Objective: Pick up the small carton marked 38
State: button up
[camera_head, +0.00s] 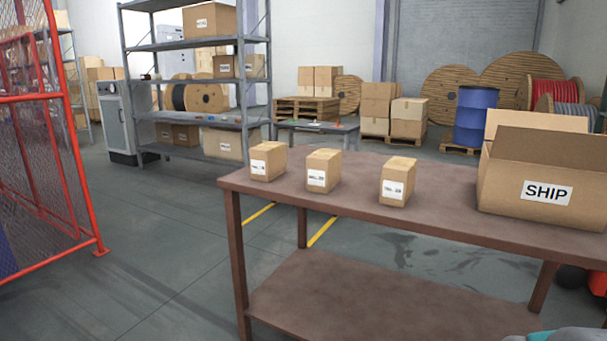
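Three small brown cartons with white labels stand upright in a row on a brown table (440,225). The left carton (275,154) is near the table's left end. The middle carton (324,158) is a little to its right. The right carton (402,169) stands apart, nearer the table's middle. The label print is too small to read, so I cannot tell which one is marked 38.
An open box marked SHIP (500,198) stands at the table's right end. The tabletop between it and the right carton is clear. A red mesh fence (45,160) is at the left. Grey shelving (180,118) stands behind, with open floor between.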

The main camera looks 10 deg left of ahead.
aim_at(324, 166)
jog(key=i+l+u, duration=0.35)
jog(key=i, duration=0.15)
jog(key=i+l+u, duration=0.35)
jog(key=i+j, duration=0.05)
jog(key=i, duration=0.05)
